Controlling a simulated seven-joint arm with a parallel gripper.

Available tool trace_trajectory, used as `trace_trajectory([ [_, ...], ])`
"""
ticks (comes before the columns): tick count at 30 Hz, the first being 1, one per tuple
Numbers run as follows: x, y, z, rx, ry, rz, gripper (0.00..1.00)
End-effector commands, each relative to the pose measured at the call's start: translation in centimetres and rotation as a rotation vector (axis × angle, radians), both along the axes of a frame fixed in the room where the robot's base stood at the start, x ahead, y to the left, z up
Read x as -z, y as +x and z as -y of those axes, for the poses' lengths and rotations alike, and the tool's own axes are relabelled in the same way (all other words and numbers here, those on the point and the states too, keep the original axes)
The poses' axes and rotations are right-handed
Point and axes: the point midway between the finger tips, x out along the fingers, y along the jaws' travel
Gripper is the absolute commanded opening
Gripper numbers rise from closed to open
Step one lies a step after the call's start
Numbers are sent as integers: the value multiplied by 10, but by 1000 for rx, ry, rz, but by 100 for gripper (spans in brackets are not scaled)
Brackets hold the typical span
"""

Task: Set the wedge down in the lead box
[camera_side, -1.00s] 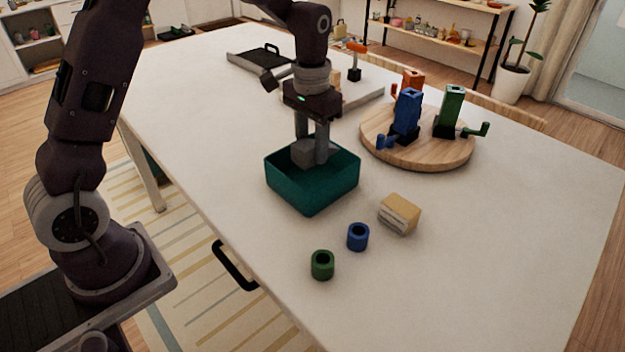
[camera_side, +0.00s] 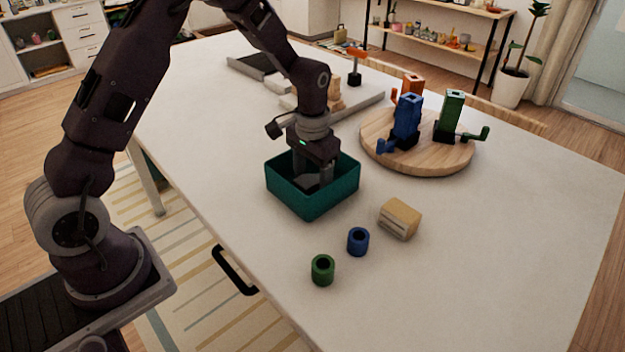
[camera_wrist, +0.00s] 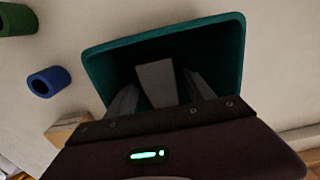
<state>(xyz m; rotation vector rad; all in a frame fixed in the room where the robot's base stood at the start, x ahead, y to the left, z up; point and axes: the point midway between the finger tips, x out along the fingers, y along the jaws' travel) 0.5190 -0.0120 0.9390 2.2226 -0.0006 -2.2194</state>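The teal open-topped box (camera_side: 312,199) stands on the table; it also shows in the wrist view (camera_wrist: 235,45). The wedge, a grey block (camera_wrist: 157,83), is down inside the box. In the side view the wedge (camera_side: 307,182) is partly hidden by my fingers and the box wall. My gripper (camera_side: 313,176) reaches down into the box from above. In the wrist view its fingers (camera_wrist: 160,90) stand on both sides of the wedge, with narrow dark gaps between, so it looks open. The wedge's contact with the floor is hard to see.
A tan block (camera_side: 400,219), a blue ring (camera_side: 358,241) and a green ring (camera_side: 322,269) lie in front of the box. A round wooden board (camera_side: 440,163) holds blue, green and orange pieces at the right. A grey tray (camera_side: 362,101) lies behind. The table's right front is clear.

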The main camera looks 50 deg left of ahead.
Motion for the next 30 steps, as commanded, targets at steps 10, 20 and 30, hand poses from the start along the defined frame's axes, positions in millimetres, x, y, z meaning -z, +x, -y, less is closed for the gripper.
trace_trajectory([
  [10,-23,1,0,0,1,6,62],
  [20,-107,1,0,0,1,4,62],
  [30,-131,-5,1,0,1,12,62],
])
